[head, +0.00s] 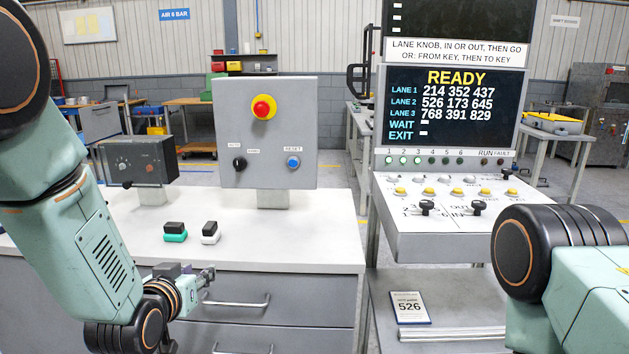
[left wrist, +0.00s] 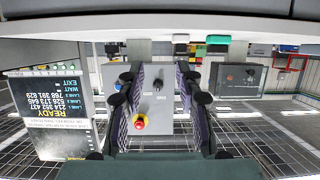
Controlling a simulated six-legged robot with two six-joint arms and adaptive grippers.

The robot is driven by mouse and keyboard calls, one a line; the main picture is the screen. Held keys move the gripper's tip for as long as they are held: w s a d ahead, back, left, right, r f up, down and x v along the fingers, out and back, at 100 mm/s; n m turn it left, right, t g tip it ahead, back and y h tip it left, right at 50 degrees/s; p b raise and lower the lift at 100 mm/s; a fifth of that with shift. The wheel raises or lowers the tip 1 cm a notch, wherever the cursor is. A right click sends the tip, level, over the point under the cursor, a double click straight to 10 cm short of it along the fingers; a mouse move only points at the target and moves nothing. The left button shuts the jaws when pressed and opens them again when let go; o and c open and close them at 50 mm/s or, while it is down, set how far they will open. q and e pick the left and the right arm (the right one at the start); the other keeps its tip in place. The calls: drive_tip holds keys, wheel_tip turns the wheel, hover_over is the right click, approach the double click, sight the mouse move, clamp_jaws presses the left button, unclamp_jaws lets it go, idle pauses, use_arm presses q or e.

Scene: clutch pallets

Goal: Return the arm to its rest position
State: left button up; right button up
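My left arm comes in from the left in the head view and bends low at the front of the white-topped bench (head: 290,234). Its gripper (head: 207,277) is small there, beside the drawer fronts below the bench top. In the left wrist view, which is upside down, the gripper (left wrist: 161,82) has its two fingers apart with nothing between them. The grey button box shows behind them. My right arm shows only as a dark joint and pale green link at the right of the head view; its gripper is out of view.
The grey box with a red button (head: 263,107) stands on the bench. A dark control box (head: 138,162), a green block (head: 175,236) and a white block (head: 210,238) are left of it. The lane console (head: 440,235) reads READY; a 526 card (head: 409,307) lies below. Drawer handles (head: 237,301) project.

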use_arm(q)
drive_tip(key=s+f+g, duration=0.4)
drive_tip(key=s+f, duration=0.5)
drive_tip(key=f, duration=0.2)
drive_tip(key=s+f+g, duration=0.3)
drive_tip(key=s+f, duration=0.2)
drive_tip(key=s, duration=0.5)
drive_tip(key=s+f+g, duration=0.3)
drive_tip(key=s+f, duration=0.3)
drive_tip(key=s, duration=0.5)
drive_tip(key=s+f+g, duration=0.4)
drive_tip(key=s+f, duration=0.2)
drive_tip(key=s, duration=0.4)
drive_tip(key=shift+s, duration=0.3)
drive_tip(key=shift+r, duration=0.1)
